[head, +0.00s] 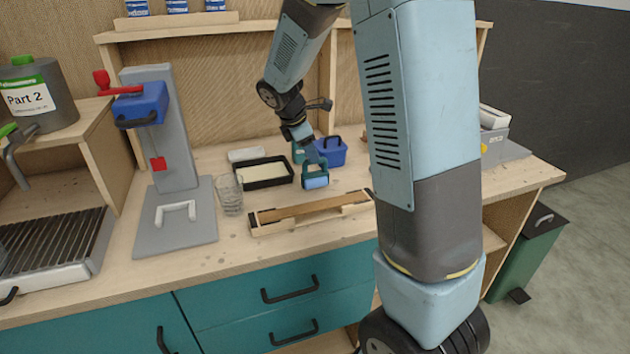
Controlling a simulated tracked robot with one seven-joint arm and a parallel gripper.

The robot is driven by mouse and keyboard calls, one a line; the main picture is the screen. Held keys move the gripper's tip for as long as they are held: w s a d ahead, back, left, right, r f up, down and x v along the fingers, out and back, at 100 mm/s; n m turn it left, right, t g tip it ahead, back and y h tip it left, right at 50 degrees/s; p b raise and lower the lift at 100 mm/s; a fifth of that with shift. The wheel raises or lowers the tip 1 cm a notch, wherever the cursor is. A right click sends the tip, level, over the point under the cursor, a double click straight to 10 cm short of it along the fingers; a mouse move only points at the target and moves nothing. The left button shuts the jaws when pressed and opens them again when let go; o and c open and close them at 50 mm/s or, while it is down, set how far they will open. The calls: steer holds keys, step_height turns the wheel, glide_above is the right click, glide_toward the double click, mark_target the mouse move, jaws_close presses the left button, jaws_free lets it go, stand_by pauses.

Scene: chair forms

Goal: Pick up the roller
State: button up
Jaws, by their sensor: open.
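My gripper (308,164) is over the middle of the workbench, behind the wooden tray and right of the black tray. It is open, with teal parts on its near and far sides. The near teal part frames a light blue piece, and I cannot tell whether that piece belongs to my gripper or is the roller. I cannot single out the roller with certainty; it may be partly hidden by my gripper. A blue box-like item (332,152) with a dark handle stands just right of and behind my gripper.
A black tray (264,182) with a cream filling lies left of my gripper. A glass (229,194) stands beside it. A wooden tray (312,214) holding a wooden strip lies in front. A grey press stand (174,204) is at left. My arm hides the bench's right middle.

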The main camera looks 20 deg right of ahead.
mark_target(315, 173)
steer(key=shift+x, duration=3.2)
steer(key=shift+w+a, duration=0.15)
jaws_close()
